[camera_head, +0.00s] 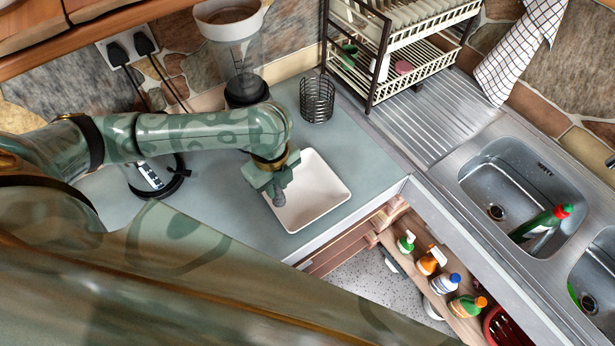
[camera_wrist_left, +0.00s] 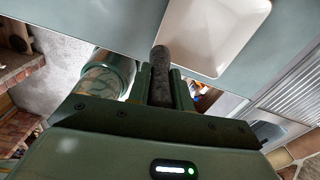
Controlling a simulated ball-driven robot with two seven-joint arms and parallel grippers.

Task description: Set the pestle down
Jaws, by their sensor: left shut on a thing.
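My left gripper (camera_head: 274,187) is over the left part of a white square tray (camera_head: 325,180) on the grey-green counter. It is shut on the pestle (camera_head: 279,199), a short dark grey stone rod whose rounded end sticks out past the fingers. In the left wrist view the pestle (camera_wrist_left: 161,68) stands between the two fingers of the gripper (camera_wrist_left: 162,88), with the white tray (camera_wrist_left: 212,35) beyond it. I cannot tell whether the pestle touches the tray. My right gripper is not in view.
A black wire utensil holder (camera_head: 317,97) and a blender (camera_head: 240,60) stand behind the tray. A dish rack (camera_head: 400,45) and a steel sink (camera_head: 520,180) are to the right. A scale (camera_head: 152,178) lies left under my arm. The counter's front edge is close to the tray.

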